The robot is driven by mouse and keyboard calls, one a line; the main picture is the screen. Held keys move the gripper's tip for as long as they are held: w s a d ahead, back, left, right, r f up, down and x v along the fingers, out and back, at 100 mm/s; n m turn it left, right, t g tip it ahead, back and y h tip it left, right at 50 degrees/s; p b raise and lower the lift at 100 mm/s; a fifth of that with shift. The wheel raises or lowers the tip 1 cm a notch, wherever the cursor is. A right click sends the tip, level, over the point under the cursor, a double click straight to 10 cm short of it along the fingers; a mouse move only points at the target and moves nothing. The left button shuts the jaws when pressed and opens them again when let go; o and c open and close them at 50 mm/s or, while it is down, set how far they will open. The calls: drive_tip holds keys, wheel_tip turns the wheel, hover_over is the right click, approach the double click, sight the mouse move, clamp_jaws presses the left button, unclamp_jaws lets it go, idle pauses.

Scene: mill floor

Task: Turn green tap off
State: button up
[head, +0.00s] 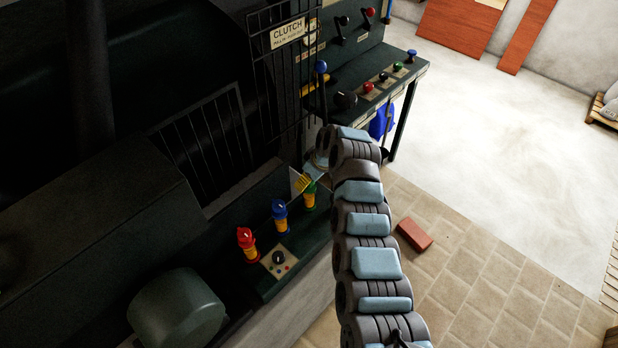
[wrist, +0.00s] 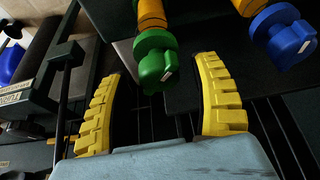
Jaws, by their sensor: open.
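The green tap (head: 310,187) has a green knob on a yellow-orange stem and stands at the right end of a row of three taps on the machine ledge. In the wrist view the green tap (wrist: 155,62) sits between and just beyond my fingertips, with a white mark on its knob. My gripper (wrist: 158,100) is open, with a yellow ribbed finger on each side of the green knob, and no contact shows. In the head view my gripper (head: 303,182) is beside the green tap and partly hides it.
The blue tap (head: 280,209) is close to the green one, and the red tap (head: 246,237) is farther left. A black knob (head: 279,258) is in front. A control panel with levers (head: 368,88) stands behind. A red brick (head: 415,234) lies on the floor.

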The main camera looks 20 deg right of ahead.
drive_tip(key=shift+f, duration=0.1)
drive_tip(key=shift+c, duration=0.3)
clamp_jaws()
drive_tip(key=shift+a+m+p, duration=0.1)
drive_tip(key=shift+m+p, duration=0.25)
drive_tip(key=shift+m, duration=0.05)
drive_tip(key=m+h+p, duration=0.1)
drive_tip(key=m, duration=0.2)
drive_tip(key=shift+t, duration=0.3)
drive_tip(key=m+h, duration=0.2)
drive_tip(key=m, duration=0.3)
drive_tip(key=shift+f, duration=0.1)
drive_tip(key=shift+m+h, duration=0.3)
drive_tip(key=shift+m, duration=0.1)
drive_tip(key=shift+o, duration=0.3)
unclamp_jaws()
